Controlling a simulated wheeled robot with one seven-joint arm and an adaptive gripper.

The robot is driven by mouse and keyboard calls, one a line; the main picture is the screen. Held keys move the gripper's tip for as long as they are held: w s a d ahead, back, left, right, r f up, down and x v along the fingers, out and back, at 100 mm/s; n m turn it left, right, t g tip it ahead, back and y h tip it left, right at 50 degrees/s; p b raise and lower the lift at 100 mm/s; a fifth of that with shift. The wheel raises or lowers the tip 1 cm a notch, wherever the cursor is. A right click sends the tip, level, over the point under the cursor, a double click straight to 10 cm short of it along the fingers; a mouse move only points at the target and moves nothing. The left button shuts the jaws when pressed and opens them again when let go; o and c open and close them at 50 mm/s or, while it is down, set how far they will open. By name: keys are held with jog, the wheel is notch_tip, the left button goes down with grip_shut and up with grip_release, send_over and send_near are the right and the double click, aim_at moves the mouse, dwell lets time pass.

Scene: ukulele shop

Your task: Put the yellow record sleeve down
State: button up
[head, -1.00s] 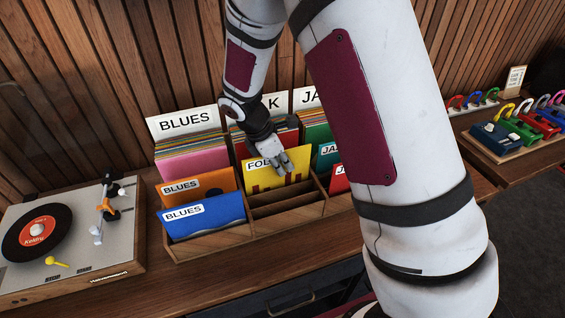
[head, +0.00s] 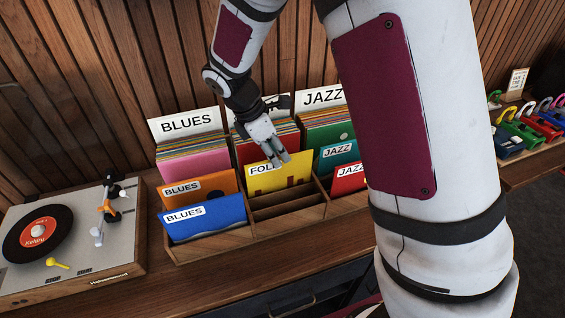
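The yellow record sleeve (head: 282,177), labelled FOLK with part of the label covered, stands leaning back in the middle column of the wooden record bin (head: 225,243). Its lower edge is hidden behind a slot divider. My gripper (head: 279,160) is at the sleeve's top edge, with its fingertips overlapping that edge in the picture. The fingers look slightly parted, and the sleeve stands in the slot without visibly hanging from them. Whether a finger still touches it cannot be told.
Blue (head: 205,218) and orange (head: 199,192) BLUES sleeves stand left; teal (head: 338,155) and red JAZZ (head: 347,178) sleeves stand right. The middle column's front slots (head: 287,205) are empty. A record player (head: 120,255) is at left. My arm hides the bin's right end.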

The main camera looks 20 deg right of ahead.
jog(key=v, duration=0.5)
jog(key=shift+w+a+r, duration=0.1)
jog(key=shift+r, duration=0.2)
jog(key=s+d+r+m+t+y, duration=0.2)
jog(key=s+d+r+m+y, duration=0.15)
jog(key=s+r+m, duration=0.65)
jog(key=s+r+m+t+y, duration=0.1)
jog(key=s+r+m+t, duration=0.1)
jog(key=s+m, duration=0.6)
jog(key=s+d+r, duration=0.1)
jog(key=s, duration=0.5)
jog(key=shift+r+t, duration=0.25)
jog(key=shift+t, duration=0.15)
jog(key=shift+d, duration=0.1)
